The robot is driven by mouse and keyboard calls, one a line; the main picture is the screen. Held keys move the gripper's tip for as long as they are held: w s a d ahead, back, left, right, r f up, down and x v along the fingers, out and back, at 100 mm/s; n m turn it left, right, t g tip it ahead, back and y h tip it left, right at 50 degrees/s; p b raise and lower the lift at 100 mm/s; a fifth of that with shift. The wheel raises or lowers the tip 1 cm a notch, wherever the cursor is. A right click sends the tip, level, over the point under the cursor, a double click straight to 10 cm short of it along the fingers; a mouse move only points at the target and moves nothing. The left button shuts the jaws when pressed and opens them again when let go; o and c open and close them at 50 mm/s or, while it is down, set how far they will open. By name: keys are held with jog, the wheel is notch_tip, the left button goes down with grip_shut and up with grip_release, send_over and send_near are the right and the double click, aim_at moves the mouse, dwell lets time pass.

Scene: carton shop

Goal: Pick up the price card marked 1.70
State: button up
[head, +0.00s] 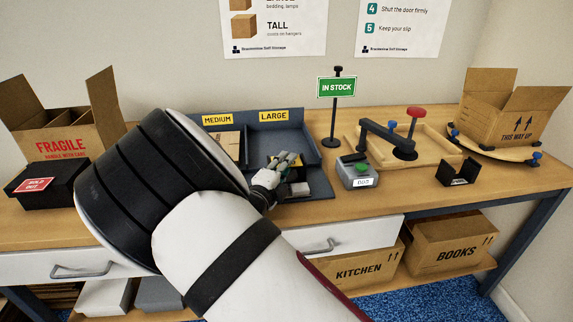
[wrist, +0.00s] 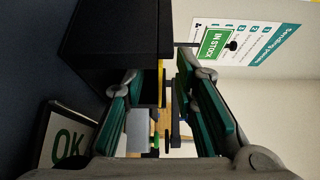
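No price card reading 1.70 can be made out in either view; it may be hidden behind my arm or turned away. My gripper (head: 286,163) is over the front of the LARGE side of the dark blue tray (head: 310,137). In the wrist view my gripper (wrist: 160,85) has its two teal-padded fingers apart, with a gap between them. A dark block (wrist: 110,45) and a thin yellow edge show by the fingers. I cannot tell whether the fingers touch anything. A card marked OK (wrist: 68,140) is at lower left in the wrist view.
A green IN STOCK sign (head: 337,87) stands on a post right of the tray. A grey device with a green button (head: 357,173), a black holder (head: 458,172) and open cartons stand on the bench. A black box with a red SOLD OUT card (head: 37,184) is at left.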

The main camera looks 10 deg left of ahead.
jog(key=shift+x, duration=1.1)
grip_shut()
